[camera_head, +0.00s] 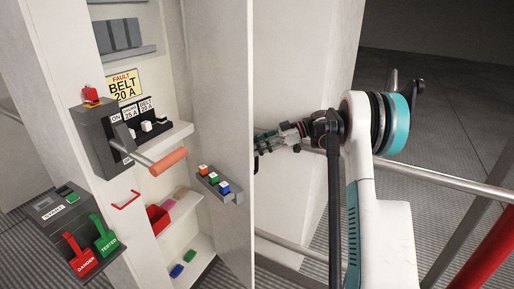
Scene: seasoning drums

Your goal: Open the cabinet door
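The pale cabinet stands open at left, with shelves (178,138) and labelled equipment visible inside. A tall pale panel (215,80), which looks like the inner face of the cabinet door, stands to the right of the shelves and ends at a vertical edge. Another pale surface (300,60) lies to the right of that edge. My arm reaches in from the right, in front of this surface. My gripper (264,143) is at that edge, and its tip end is cut off from view behind it. Its fingers and any contact with the door are hidden.
A grey switch box (95,130) with an orange-handled lever (167,162) juts out at left. A button box (219,186) is by the door panel. A tag holder (72,222) sits at lower left. Metal rails (450,181) and a red post (490,250) are at right.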

